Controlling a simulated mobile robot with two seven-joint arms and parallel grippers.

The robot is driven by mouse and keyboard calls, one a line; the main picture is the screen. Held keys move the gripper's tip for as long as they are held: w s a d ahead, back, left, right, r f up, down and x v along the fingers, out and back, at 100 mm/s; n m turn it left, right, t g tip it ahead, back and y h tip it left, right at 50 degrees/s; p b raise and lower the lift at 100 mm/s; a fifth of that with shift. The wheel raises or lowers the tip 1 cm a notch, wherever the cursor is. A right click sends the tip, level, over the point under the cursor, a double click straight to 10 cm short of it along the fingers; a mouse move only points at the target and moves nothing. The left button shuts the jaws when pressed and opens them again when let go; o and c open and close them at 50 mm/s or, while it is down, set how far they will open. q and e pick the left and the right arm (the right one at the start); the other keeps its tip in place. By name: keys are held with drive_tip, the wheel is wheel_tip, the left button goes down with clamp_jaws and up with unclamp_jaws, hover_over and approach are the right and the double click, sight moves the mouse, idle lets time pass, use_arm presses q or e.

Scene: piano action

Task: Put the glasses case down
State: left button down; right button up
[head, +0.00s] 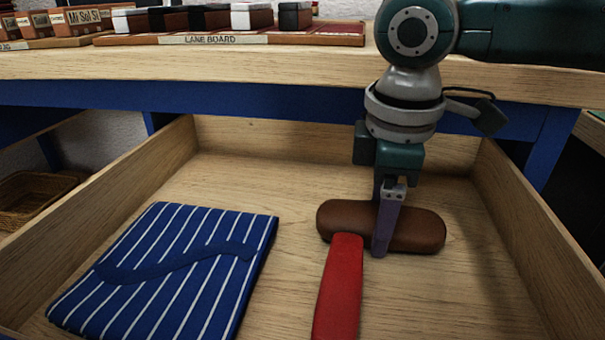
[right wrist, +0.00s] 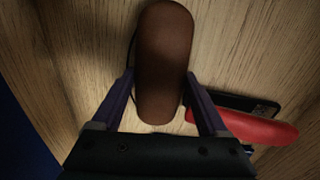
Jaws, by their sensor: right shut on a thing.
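The brown glasses case (head: 420,229) is a long rounded case inside the open wooden drawer, toward its right side. My right gripper (head: 386,245) reaches down over it, with its fingers around the case. In the right wrist view the case (right wrist: 163,65) lies between the two purple fingers (right wrist: 163,105), which are shut on its sides. The case is at or just above the drawer floor; I cannot tell if it touches. My left gripper is not in view.
The drawer (head: 540,225) also holds a folded blue striped cloth (head: 170,275) at left. A red-handled object (head: 340,290) lies close in front of the case. A dark flat object (right wrist: 250,105) shows beside it. The workbench (head: 250,65) with the lane board (head: 215,40) stands above the drawer's back.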

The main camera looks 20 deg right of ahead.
drive_tip(key=shift+w+d+r, duration=0.1)
drive_tip(key=shift+w, duration=0.1)
drive_tip(key=o, duration=1.1)
drive_tip(key=shift+s+f, duration=0.1)
drive_tip(key=shift+f, duration=0.1)
drive_tip(key=shift+o, duration=0.2)
drive_tip(key=shift+r, duration=0.15)
wheel_tip(320, 180, up, 12)
drive_tip(key=s+p, duration=0.1)
drive_tip(key=p, duration=0.4)
drive_tip(key=shift+a+p, duration=0.3)
drive_tip(key=shift+a, duration=0.1)
drive_tip(key=shift+s, duration=0.1)
